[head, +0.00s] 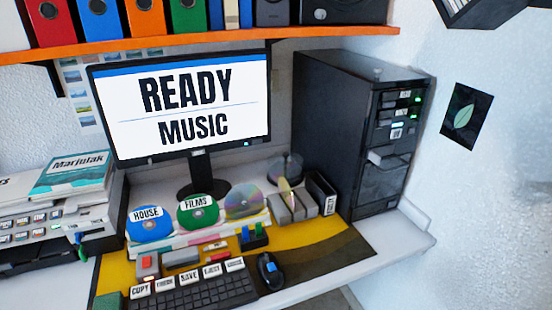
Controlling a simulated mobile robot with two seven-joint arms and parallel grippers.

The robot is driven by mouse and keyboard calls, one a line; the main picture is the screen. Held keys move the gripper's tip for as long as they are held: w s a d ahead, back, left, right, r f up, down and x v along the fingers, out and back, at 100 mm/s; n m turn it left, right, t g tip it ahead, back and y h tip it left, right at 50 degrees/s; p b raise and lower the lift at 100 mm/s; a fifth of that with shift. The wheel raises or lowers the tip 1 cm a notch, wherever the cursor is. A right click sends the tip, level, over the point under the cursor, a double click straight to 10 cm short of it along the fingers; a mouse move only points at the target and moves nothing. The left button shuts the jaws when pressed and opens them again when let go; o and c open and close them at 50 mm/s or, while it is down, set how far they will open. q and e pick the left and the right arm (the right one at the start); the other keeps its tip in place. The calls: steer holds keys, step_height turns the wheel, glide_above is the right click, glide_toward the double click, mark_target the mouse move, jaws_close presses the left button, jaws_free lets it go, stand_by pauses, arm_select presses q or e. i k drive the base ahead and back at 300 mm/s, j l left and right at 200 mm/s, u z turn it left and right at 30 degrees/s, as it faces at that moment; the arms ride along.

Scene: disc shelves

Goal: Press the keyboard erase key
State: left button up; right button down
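The dark keyboard (200,291) lies at the front of the desk, its lower edge near the bottom of the head view. A row of white labelled keys stands along its back edge. From the left they read COPY (140,290), a blurred label, SAVE (189,276) and EJECT (212,270). The rightmost white key (234,264) has small text that seems to read ERASE. The monitor (190,105) shows READY and MUSIC. Neither of my grippers is in view, and nothing covers the white keys.
A black mouse (269,271) sits right of the keyboard. Behind are discs labelled HOUSE (150,226) and FILMS (198,213), and a plain disc (243,200). A tall black computer tower (350,130) stands right. An orange shelf (200,43) overhangs the monitor.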

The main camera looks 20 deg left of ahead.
mark_target(236, 264)
steer(key=u, duration=1.15)
